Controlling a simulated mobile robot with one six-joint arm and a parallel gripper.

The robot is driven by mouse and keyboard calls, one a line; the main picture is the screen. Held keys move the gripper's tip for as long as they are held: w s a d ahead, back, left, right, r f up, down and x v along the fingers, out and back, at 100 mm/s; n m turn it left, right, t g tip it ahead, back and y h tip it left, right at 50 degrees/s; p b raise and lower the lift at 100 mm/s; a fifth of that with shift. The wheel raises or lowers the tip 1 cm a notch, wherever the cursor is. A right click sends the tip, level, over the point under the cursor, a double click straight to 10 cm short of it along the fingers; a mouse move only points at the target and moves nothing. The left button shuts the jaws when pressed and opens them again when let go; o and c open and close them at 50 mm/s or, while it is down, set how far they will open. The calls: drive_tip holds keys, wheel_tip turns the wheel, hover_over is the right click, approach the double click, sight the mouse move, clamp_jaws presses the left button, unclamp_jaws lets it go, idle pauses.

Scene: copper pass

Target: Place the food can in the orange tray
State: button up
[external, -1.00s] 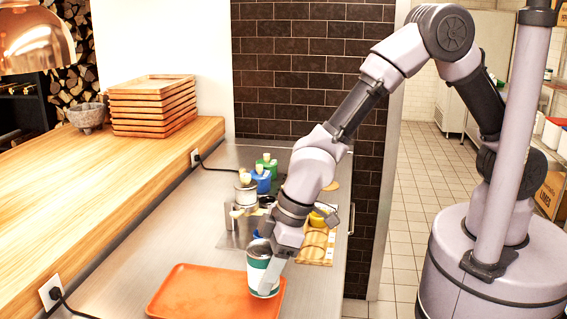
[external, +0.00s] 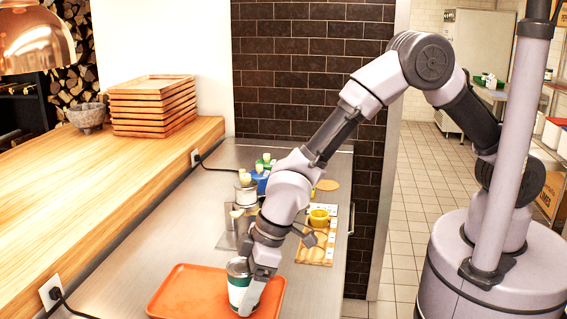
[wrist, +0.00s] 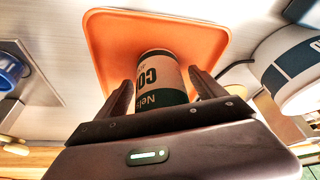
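The food can (external: 240,287) is white and dark green with a grey top. It stands roughly upright at the right part of the orange tray (external: 180,300); I cannot tell if its base touches the tray. My gripper (external: 250,300) comes down at its right side and hides part of it.
Behind the tray, several cups, including a blue one (external: 261,181), stand on the steel counter. A yellow cup (external: 319,218) sits on a wooden board (external: 318,250). A wooden ledge (external: 100,185) with stacked trays (external: 150,105) runs along the left.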

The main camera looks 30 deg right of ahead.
drive_tip(key=shift+r, duration=0.25)
drive_tip(key=p+v, duration=0.3)
drive_tip(key=v, duration=0.9)
drive_tip(key=w+d+r+m+t, duration=0.1)
drive_tip(key=w+d+r+m, duration=0.3)
drive_tip(key=d, duration=0.3)
drive_tip(key=w+d+r+m, duration=0.1)
drive_tip(key=w+d+r, duration=0.4)
drive_tip(key=d, duration=0.3)
drive_tip(key=s+d+r+m+t, duration=0.1)
drive_tip(key=d+r+m, duration=0.25)
drive_tip(key=d, duration=0.65)
drive_tip(key=s+d+r+m+t, duration=0.1)
drive_tip(key=d+r+m, duration=0.25)
drive_tip(key=d, duration=0.75)
drive_tip(key=s+d+m+t+h, duration=0.1)
drive_tip(key=s+d+m+h, duration=0.1)
drive_tip(key=s+d+m, duration=0.4)
drive_tip(key=shift+s+d, duration=0.75)
drive_tip(key=shift+d, duration=0.1)
